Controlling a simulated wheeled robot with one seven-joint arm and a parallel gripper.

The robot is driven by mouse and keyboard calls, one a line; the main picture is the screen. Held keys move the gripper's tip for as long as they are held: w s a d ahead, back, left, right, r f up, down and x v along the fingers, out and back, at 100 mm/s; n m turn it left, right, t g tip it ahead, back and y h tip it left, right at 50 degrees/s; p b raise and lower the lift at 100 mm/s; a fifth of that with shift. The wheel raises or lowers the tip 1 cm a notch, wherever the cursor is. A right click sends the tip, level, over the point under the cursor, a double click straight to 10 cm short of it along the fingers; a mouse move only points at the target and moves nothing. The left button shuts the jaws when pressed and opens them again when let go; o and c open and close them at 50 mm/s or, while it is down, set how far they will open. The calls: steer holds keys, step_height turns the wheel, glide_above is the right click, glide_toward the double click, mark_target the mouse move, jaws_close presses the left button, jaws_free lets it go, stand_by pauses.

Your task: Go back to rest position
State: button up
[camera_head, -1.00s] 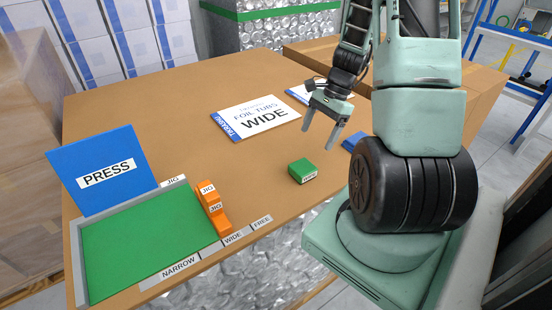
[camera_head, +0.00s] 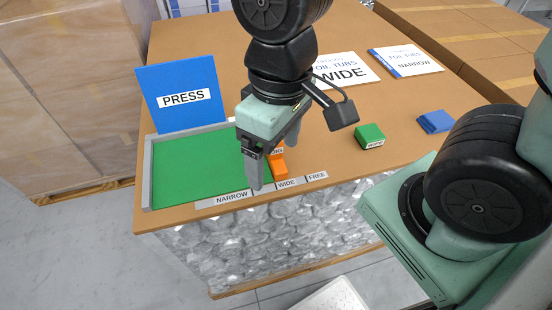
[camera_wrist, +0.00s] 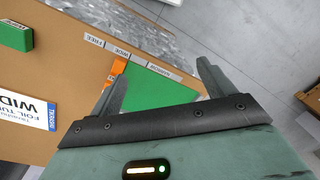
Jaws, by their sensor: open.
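My gripper (camera_head: 272,165) is open and empty in the head view. It hangs over the front of the table, above the right edge of the green press pad (camera_head: 190,168) and in front of the orange jig (camera_head: 279,166), which it partly hides. In the wrist view, the two fingers (camera_wrist: 160,85) stand wide apart with the green pad (camera_wrist: 155,88) and part of the orange jig (camera_wrist: 117,78) below, between and beside them. Nothing is between the fingers.
A blue PRESS sign (camera_head: 185,80) stands behind the pad. A green block (camera_head: 370,136) and a blue block (camera_head: 434,121) lie to the right. A WIDE card (camera_head: 350,72) and a NARROW card (camera_head: 405,60) lie at the back. The label strip (camera_head: 232,197) runs along the front edge.

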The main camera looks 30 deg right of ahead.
steer(key=shift+s+a+r+n, duration=0.1)
steer(key=shift+s+a+n, duration=0.2)
steer(key=shift+s+n, duration=0.25)
steer(key=shift+s+a+r+n, duration=0.1)
steer(key=shift+s+a+n, duration=0.2)
steer(key=shift+s+n, duration=0.25)
step_height(320, 180, down, 7)
steer(key=b, duration=0.7)
steer(key=shift+f, duration=0.15)
